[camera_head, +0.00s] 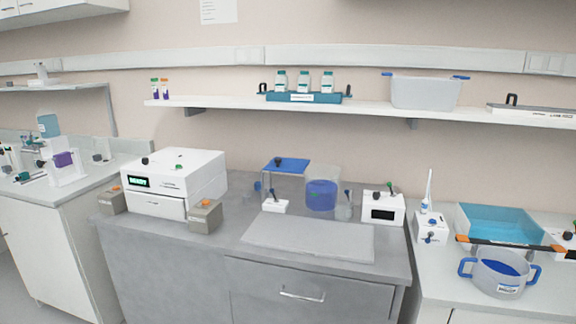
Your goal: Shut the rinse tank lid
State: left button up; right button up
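A clear tank (322,174) with blue liquid stands at the back of the middle grey counter; its top looks open. A flat blue panel (293,166) with a small dark knob sits level beside it on the left, at about the height of the tank's rim. The panel looks like the tank's lid, off to one side, but no label is readable to confirm this. A second, wider open blue basin (500,225) stands on the right counter. Neither of my grippers shows in the head view.
A grey mat (308,238) lies in front of the tank. A white box device (382,208) stands to its right and a larger white machine (178,183) to its left. A blue-handled pot (499,274) is at right. A shelf (370,107) runs above.

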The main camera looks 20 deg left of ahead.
aim_at(288, 161)
jog(key=i+j, duration=0.95)
